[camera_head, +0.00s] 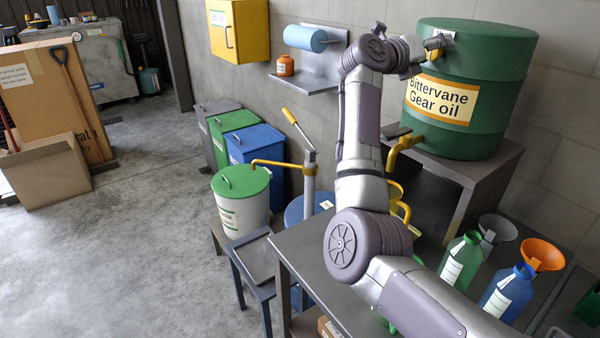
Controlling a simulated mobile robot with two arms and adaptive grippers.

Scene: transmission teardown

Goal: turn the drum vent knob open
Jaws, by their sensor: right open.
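The green drum (478,70) stands on a dark metal stand at the upper right. Its orange-bordered label reads "Bittervane Gear oil". My right arm rises in front of it, and my right gripper (437,43) is at the near left edge of the drum's lid. The gripper is open, small in view and partly mixed up with what lies behind it. I cannot make out the vent knob clearly; the gripper covers that part of the lid. I cannot tell whether the fingers touch the knob. My left gripper is not in view.
A yellow tap (402,148) sticks out low on the drum's left. Green (461,260) and blue (507,292) bottles and an orange funnel (541,254) are at the lower right. A wall shelf (322,80) is left of my arm. The floor at left is mostly clear.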

